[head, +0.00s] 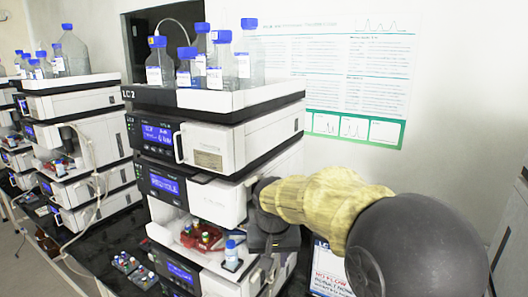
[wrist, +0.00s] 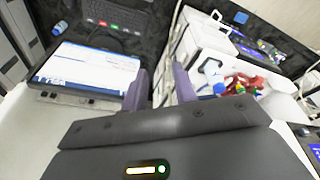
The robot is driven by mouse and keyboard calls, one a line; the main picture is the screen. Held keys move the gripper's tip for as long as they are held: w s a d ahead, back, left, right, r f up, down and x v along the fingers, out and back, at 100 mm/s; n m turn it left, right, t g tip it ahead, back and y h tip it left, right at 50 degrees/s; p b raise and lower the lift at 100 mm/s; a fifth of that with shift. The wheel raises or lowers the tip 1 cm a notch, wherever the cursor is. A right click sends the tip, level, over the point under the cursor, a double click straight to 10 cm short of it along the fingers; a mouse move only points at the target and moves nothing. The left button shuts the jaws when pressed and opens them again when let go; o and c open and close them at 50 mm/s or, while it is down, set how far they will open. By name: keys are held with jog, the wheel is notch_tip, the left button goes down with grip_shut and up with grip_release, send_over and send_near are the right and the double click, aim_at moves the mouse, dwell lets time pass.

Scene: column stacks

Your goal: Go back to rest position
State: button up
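My arm reaches in from the right in the head view, with its dark end beside the middle of the nearest instrument stack (head: 215,205). The fingers are hidden there. In the wrist view my gripper (wrist: 160,82) shows two purple-grey fingers set apart with nothing between them, so it is open and empty. A small blue-capped bottle (head: 231,255) stands on the stack's open shelf, left of my gripper. It also shows in the wrist view (wrist: 214,80), right of the fingers and apart from them. A red holder with small vials (head: 203,237) sits beside it.
Large blue-capped bottles (head: 245,50) stand on top of the stack. More stacks (head: 90,150) line the dark bench at left, with small vial racks (head: 130,268) in front. The wrist view shows a lit screen (wrist: 85,68) and keyboard (wrist: 112,18).

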jog(key=s+d+f+b, duration=0.5)
jog(key=s+d+f, duration=0.8)
jog(key=s+f, duration=0.3)
notch_tip(320, 180, down, 2)
jog(key=shift+s+b, duration=0.15)
jog(key=shift+b, duration=0.25)
